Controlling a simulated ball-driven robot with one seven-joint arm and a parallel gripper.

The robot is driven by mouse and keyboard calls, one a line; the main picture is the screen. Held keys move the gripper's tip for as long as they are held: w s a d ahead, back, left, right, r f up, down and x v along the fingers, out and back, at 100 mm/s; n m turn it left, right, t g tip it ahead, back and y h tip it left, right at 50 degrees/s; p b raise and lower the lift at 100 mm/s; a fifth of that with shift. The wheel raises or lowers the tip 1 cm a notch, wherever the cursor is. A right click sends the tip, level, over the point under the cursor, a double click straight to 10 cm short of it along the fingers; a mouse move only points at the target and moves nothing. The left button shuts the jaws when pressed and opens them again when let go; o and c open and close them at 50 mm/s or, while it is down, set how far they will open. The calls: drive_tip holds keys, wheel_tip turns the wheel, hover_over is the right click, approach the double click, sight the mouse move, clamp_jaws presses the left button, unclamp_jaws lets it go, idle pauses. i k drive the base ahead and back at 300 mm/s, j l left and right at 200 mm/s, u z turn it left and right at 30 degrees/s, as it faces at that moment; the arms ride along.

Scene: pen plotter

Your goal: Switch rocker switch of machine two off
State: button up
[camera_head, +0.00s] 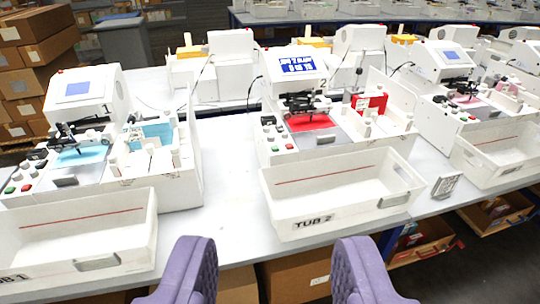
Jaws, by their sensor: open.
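Machine two (335,140) is the white plotter in the middle, behind the tub marked TUB 2 (340,190). Its screen (298,64) is lit blue with white marks, and a red sheet lies on its bed. Its control panel at the front left has small knobs and a green button (289,146). A small dark part (268,120) sits at the panel's back edge; it may be the rocker switch, but it is too small to tell its position. My gripper (272,242), with purple padded fingers, is open and empty at the bottom, in front of tub 2 and apart from the machine.
Machine one (90,100) with its tub (85,225) stands left, and another machine (445,65) with its tub (500,155) stands right. Bare table (228,180) shows between machines one and two. A small grey bracket (445,186) lies right of tub 2. Boxes are below.

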sight(280, 127)
drive_tip(key=i+j+z, duration=0.1)
drive_tip(key=i+z, duration=0.15)
drive_tip(key=i, duration=2.1)
